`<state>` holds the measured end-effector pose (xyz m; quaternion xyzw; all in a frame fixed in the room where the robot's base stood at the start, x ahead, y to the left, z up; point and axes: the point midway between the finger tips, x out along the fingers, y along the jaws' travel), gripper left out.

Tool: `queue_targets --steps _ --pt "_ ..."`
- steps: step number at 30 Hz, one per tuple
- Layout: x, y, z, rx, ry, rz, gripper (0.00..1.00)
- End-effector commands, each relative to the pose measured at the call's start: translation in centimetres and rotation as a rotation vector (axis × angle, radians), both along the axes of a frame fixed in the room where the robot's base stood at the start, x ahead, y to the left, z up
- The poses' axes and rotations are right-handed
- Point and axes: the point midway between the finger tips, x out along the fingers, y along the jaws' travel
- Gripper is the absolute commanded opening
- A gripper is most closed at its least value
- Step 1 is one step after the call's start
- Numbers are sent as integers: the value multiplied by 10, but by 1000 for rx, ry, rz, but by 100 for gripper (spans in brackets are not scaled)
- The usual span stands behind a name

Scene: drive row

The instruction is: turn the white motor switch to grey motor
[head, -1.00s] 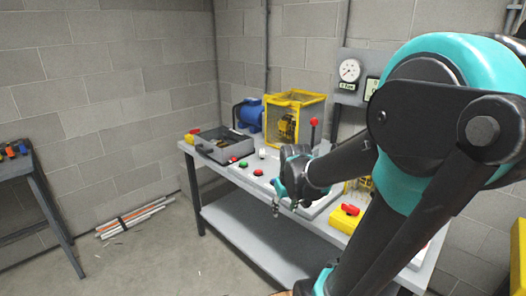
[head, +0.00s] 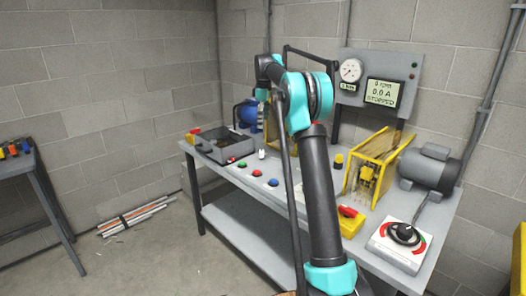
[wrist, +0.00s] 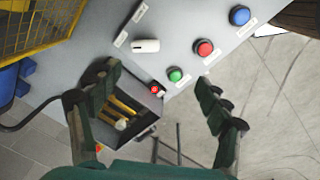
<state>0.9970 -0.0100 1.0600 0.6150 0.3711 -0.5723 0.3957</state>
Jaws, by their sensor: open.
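The white motor switch (wrist: 145,46) is a small white handle on the grey panel, lying nearly horizontal in the wrist view, with small labels beside it. It also shows in the head view (head: 262,154) as a small white piece on the bench. My gripper (wrist: 158,78) is open and empty, its two dark fingers wide apart. The switch appears just beyond the fingertips, with no contact visible. The grey motor (head: 428,168) stands at the bench's right end.
Green (wrist: 175,75), red (wrist: 205,47) and blue (wrist: 240,16) buttons sit beside the switch. A yellow cage (wrist: 38,22) stands close by. An open grey box (head: 222,146) is on the bench's left. A dial box (head: 400,240) and a yellow guard (head: 375,160) are on the right.

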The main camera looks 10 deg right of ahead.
Motion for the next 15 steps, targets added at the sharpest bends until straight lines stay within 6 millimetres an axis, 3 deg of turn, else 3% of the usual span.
queue_targets --steps 1,6,15 --pt "14 2 1 -3 12 45 78" --pt "39 7 1 -11 47 180 78" --pt "50 10 -4 -13 70 269 78"
